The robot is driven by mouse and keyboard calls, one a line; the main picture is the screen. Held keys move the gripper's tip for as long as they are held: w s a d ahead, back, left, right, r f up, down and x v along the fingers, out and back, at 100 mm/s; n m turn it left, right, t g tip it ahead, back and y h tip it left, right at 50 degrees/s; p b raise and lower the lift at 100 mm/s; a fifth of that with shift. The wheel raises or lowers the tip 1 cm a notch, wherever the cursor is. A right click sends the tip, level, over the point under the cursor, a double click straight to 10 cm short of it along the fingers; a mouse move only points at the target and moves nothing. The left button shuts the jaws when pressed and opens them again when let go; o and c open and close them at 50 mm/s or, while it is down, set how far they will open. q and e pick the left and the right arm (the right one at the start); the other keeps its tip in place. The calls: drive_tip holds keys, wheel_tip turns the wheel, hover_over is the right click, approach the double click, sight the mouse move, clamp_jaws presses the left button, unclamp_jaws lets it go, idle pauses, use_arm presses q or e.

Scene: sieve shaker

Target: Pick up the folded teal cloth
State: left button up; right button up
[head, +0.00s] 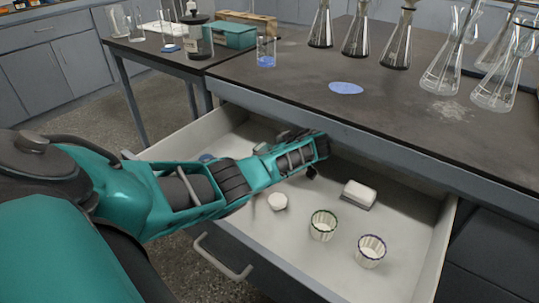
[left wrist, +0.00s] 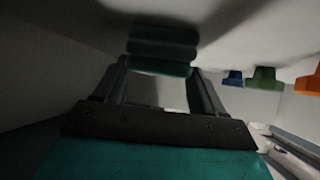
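The folded teal cloth (left wrist: 162,50) shows in the left wrist view as a stack of rounded folds, straight ahead of my left gripper. My left gripper (left wrist: 160,70) has its two fingers spread wide, with the cloth at and between the fingertips. I cannot tell whether the fingers touch it. In the head view my left arm reaches into the open drawer (head: 407,269). The cloth is not visible there, and the left fingers are mostly hidden by the arm. My right gripper is in neither view.
The drawer also holds a white block (head: 359,193), a small round white piece (head: 277,201) and two ribbed cups (head: 323,226) (head: 370,252). The bench top (head: 300,80) overhangs the drawer's back. Glass flasks (head: 398,42) stand on it. Blue, green (left wrist: 263,78) and orange items show in the wrist view.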

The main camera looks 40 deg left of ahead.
use_arm(q)
drive_tip(key=c, duration=0.6)
